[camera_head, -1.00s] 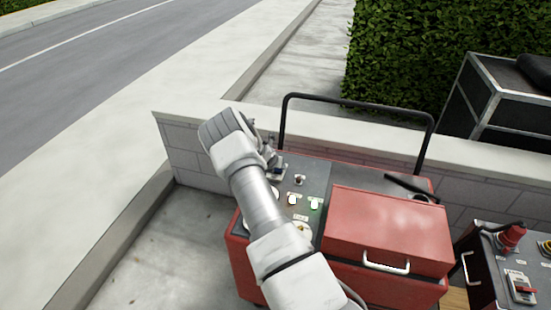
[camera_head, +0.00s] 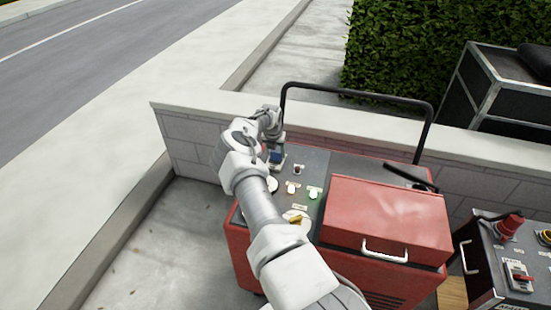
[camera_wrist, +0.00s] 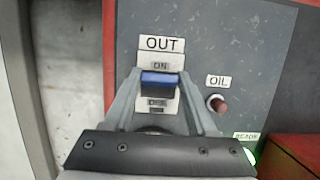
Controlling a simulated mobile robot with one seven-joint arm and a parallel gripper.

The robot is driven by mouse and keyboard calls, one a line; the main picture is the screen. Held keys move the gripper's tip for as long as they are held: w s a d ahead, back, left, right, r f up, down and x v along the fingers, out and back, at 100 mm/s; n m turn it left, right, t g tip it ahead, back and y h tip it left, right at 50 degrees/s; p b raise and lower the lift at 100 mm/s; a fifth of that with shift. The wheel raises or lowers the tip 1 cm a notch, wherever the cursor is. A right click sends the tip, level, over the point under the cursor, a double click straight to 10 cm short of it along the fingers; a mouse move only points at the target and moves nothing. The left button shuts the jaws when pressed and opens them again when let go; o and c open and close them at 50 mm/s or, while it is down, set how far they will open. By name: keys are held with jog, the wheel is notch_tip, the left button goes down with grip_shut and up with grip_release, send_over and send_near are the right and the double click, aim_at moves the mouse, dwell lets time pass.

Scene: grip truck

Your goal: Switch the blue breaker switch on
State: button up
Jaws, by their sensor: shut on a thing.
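The blue breaker switch (camera_wrist: 158,84) sits on the panel under an "OUT" label in the wrist view, with an "ON" mark above it and an "OFF" mark below. The blue toggle lies close under the "ON" mark. My gripper (camera_wrist: 160,88) has a finger on each side of the toggle and is shut on it. In the head view the blue switch (camera_head: 276,156) shows at the far left of the red cart's panel. My gripper (camera_head: 272,140) is at it there, partly hidden by my wrist.
A red toolbox (camera_head: 388,220) stands right of the panel on the red cart. A black handrail (camera_head: 360,93) rises behind. A low wall (camera_head: 185,135) runs behind the cart.

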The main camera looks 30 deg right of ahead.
jog(key=shift+w+d+f+g+y+b, duration=0.15)
jog(key=shift+g+y+b, duration=0.35)
jog(key=shift+b, duration=0.85)
jog(key=o, duration=1.4)
jog(key=shift+c, duration=0.2)
notch_tip(320, 180, up, 17)
jog(key=s+a+p, duration=0.2)
jog(key=shift+a, duration=0.15)
